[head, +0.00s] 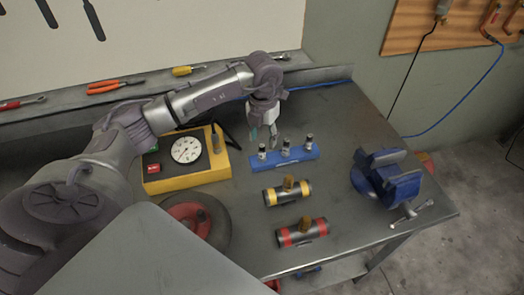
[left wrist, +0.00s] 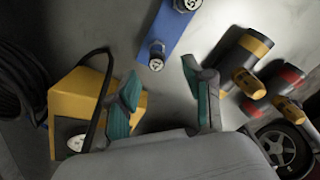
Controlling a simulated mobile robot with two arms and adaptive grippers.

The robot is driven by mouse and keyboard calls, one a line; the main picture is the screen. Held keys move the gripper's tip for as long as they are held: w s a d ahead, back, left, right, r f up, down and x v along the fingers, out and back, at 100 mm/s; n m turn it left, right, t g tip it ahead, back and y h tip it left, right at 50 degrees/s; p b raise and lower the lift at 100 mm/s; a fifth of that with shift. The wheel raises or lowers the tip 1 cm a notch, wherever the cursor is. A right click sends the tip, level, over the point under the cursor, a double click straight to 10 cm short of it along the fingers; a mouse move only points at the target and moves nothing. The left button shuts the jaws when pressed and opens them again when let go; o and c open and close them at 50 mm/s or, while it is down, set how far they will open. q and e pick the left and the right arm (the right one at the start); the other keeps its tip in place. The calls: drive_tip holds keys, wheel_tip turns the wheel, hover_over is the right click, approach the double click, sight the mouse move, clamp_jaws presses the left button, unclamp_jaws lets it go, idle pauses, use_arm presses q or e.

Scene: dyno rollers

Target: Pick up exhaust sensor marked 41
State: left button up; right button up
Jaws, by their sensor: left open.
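A blue rack (head: 278,166) on the bench holds three small upright sensors with pale tops: a left one (head: 262,152), a middle one (head: 286,148) and a right one (head: 310,144). I cannot read their markings clearly enough to tell which is 41. My left gripper (head: 263,136) is open and empty, pointing down just above and behind the left end of the rack. In the left wrist view, one sensor (left wrist: 156,56) shows ahead of the open fingertips (left wrist: 166,88), and another sensor (left wrist: 187,5) is at the top edge. My right gripper is not in view.
A yellow gauge box (head: 185,183) with a dial stands left of the rack. Yellow-banded (head: 288,193) and red-banded (head: 302,232) black cylinders lie in front. A blue vise (head: 388,176) is at the right, and a wheel (head: 196,220) lies at the front left.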

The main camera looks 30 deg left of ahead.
sight(262, 145)
use_arm(q)
wheel_tip(262, 145, down, 4)
drive_tip(key=p, duration=0.2)
drive_tip(key=shift+a+p, duration=0.15)
drive_tip(key=shift+p, duration=0.15)
drive_tip(key=shift+w+a+f, duration=0.1)
drive_tip(key=shift+w+f, duration=0.05)
drive_tip(key=shift+f, duration=0.4)
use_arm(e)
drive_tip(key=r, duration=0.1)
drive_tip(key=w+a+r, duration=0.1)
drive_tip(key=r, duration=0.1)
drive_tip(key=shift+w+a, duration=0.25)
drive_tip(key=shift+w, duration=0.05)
use_arm(q)
drive_tip(key=c, duration=0.6)
clamp_jaws()
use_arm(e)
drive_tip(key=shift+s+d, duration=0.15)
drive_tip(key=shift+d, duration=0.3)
